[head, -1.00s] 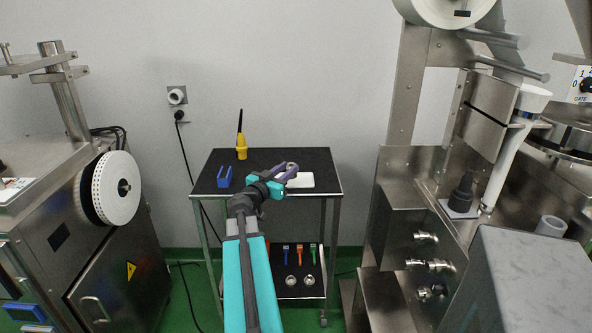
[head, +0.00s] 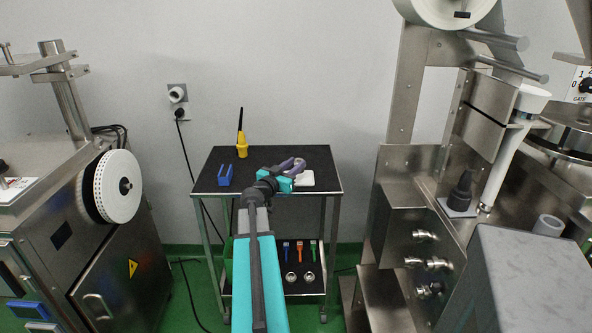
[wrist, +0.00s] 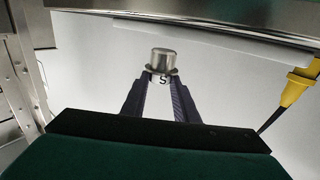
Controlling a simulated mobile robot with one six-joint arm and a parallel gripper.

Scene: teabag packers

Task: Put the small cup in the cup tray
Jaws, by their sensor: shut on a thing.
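My gripper (head: 298,163) is over the right part of the black cart top in the head view. In the wrist view my gripper (wrist: 161,80) is shut on the small cup (wrist: 160,60), a shiny metal cup marked with an S, held between its fingertips. The cup is too small to make out in the head view. A white flat piece (head: 306,180) lies on the cart top just beside and partly behind my gripper; I cannot tell whether it is the cup tray.
The cart top (head: 222,162) also holds a blue forked holder (head: 225,175) and a yellow radio (head: 241,147). Metal cups (head: 291,278) and coloured tools stand on the lower shelf. Steel machines flank the cart, with a grey box (head: 530,285) at right front.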

